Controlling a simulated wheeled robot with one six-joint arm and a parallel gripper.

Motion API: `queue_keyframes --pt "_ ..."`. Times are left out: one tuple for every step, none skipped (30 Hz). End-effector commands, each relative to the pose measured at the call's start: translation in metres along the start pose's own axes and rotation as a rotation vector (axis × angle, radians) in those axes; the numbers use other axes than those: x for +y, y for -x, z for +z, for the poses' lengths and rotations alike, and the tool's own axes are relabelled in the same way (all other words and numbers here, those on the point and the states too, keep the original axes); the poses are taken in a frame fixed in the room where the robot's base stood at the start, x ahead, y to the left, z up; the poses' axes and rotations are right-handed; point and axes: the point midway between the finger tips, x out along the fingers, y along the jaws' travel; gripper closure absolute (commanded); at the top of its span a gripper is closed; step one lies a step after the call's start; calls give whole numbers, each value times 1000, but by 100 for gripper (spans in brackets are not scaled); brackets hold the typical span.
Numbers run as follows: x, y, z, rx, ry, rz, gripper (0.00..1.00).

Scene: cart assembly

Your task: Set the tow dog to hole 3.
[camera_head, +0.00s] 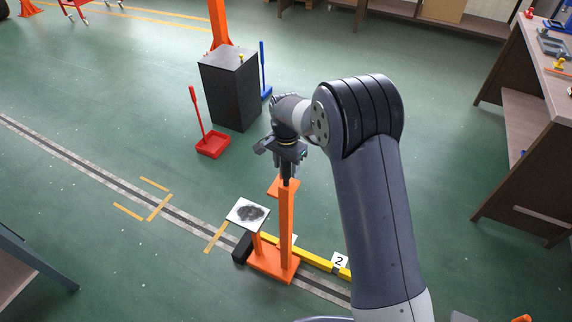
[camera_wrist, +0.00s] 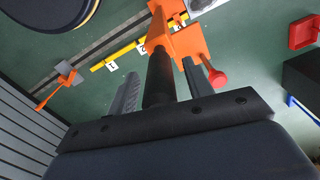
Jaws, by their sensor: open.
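An orange post (camera_head: 285,226) on a flat orange base stands at the floor track, seemingly the tow dog. Its black upright grip (camera_wrist: 159,76) rises between the fingers of my gripper (camera_head: 286,162) in the wrist view. My gripper (camera_wrist: 160,72) is open, with one finger on each side of the grip and visible space beside it. A yellow bar (camera_head: 312,256) with number cards runs by the base. Card 2 (camera_head: 339,261) is readable; another card is mostly hidden behind the post. A red knob (camera_wrist: 216,79) shows beside the orange part. Hole 3 cannot be made out.
A white plate with a dark patch (camera_head: 248,213) sits beside the post. A black cabinet (camera_head: 230,88), a red dustpan (camera_head: 212,145) and a blue dustpan (camera_head: 266,93) stand beyond. A workbench (camera_head: 532,120) is at right. Green floor left of the track is mostly clear.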

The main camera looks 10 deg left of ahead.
Motion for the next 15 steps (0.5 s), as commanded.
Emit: queue_keyframes --pt "0 0 0 0 0 1 51" --pt "0 0 0 0 0 1 51" --pt "0 1 0 0 0 0 51" --pt "0 3 0 0 0 0 51" --pt "0 5 0 1 0 -1 51" --pt "0 10 0 1 0 -1 51" --pt "0 14 0 2 0 -2 51" --pt "0 19 0 2 0 -3 51" --pt "0 26 0 2 0 -2 51" --pt "0 32 0 3 0 -3 51" --pt "-1 38 0 3 0 -3 51" --pt "-1 47 -1 3 0 -4 51" --pt "-1 54 0 3 0 -4 51" --pt "-1 60 0 3 0 -4 51" --pt "-1 67 0 2 0 -3 51"
